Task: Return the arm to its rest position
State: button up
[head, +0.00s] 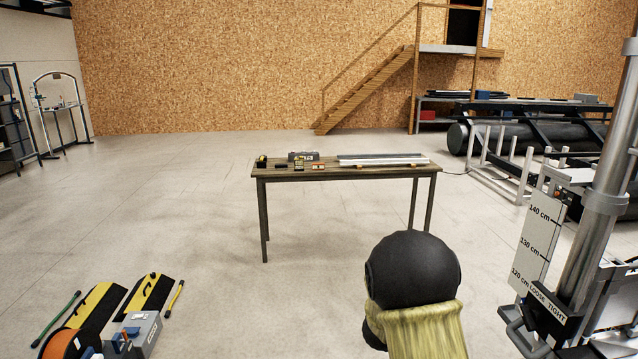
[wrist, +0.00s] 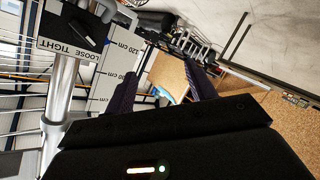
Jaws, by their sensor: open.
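My gripper (wrist: 163,86) shows in the wrist view as two dark fingers set well apart. It is open, and nothing is between the fingers. The wrist view is strongly tilted, with the board wall and floor behind the fingers. In the head view, my arm (head: 412,272) shows as a rounded black joint with a yellowish sleeve at the lower middle right. The fingers are hidden in the head view.
A table (head: 348,173) with small items stands ahead, apart from my arm. A metal column with a height scale (head: 541,240) stands close at the right; the scale also shows in the wrist view (wrist: 112,72). Yellow-black ramps (head: 95,305) lie at lower left. Open floor surrounds the table.

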jog(key=s+a+n+y, duration=0.2)
jog(key=s+a+y, duration=0.4)
jog(key=a+y, duration=0.45)
jog(key=s+a+f+g, duration=0.1)
jog(key=s+g, duration=0.1)
jog(key=s, duration=0.7)
jog(key=s+a+f+n+g+y, duration=0.1)
jog(key=s+a+g, duration=0.1)
jog(key=s, duration=0.7)
jog(key=shift+g, duration=0.7)
jog(key=shift+a, duration=0.1)
jog(key=shift+r, duration=0.1)
